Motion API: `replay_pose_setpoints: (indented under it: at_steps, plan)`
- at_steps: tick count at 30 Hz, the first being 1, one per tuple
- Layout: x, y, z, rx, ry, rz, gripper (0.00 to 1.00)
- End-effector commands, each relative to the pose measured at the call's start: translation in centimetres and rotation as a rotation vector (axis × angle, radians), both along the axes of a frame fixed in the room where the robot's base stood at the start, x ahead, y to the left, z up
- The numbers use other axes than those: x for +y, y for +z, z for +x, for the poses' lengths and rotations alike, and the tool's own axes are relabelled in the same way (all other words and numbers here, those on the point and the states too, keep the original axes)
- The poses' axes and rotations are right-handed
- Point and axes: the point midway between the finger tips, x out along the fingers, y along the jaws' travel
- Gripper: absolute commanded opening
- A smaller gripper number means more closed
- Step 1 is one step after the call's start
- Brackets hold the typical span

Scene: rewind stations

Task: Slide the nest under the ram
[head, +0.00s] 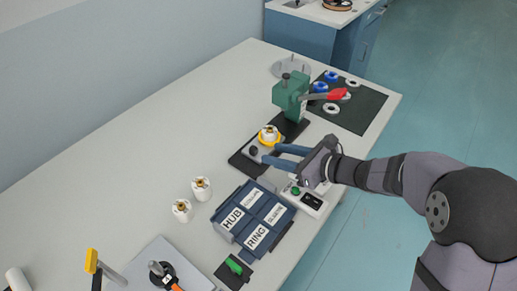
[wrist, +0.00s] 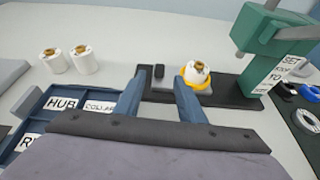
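The nest (head: 262,149) is a grey plate on a black base, with a black knob (head: 254,151) at its near left end. A yellow ring (head: 263,142) sits on it around a white part with a brass top (head: 269,132). The green press (head: 290,97) with a red-ended lever stands at the far right end of the base; the nest is outside it, to its left. In the wrist view the knob (wrist: 159,71) shows between and beyond the fingertips (wrist: 158,92).
A blue bin (head: 226,236) labelled HUB and RING is close to my gripper, with a switch box (head: 312,201) beside it. Two white spools (head: 201,189) stand left. A dark mat (head: 362,108) with blue and white rings lies beyond the press.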

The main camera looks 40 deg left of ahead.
Motion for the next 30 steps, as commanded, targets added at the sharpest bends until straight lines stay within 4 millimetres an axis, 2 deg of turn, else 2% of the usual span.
replay_pose_setpoints:
  at_steps: [11, 24, 30]
  plan:
    - [0.7, -0.3, 0.0, -0.040, 0.019, 0.000, 0.36]
    - [5.6, -2.2, 0.0, -0.038, 0.018, 0.000, 0.36]
    - [6.7, -2.7, 0.0, -0.039, 0.017, 0.000, 0.36]
